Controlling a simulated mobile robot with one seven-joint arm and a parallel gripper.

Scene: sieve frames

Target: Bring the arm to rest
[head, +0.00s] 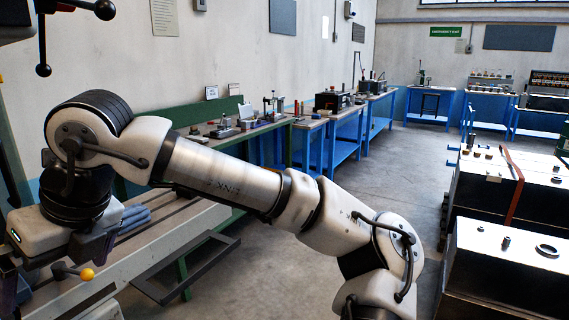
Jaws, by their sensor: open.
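My arm stretches across the view from the bottom right to the left, bent at a dark ribbed joint. My gripper (52,258) is at the left edge, below that joint, with a pale body and a small green light. Its dark fingers stand apart and point down, partly cut off by the picture edge. I see nothing held between them. It is in front of a grey machine bed (170,240), and I cannot tell how far above it.
A yellow-tipped lever (87,274) is close to my gripper. Black ball handles (104,10) hang at the top left. Blue benches (345,140) line the wall. Dark cabinets (500,265) stand right, with open floor (425,170) between.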

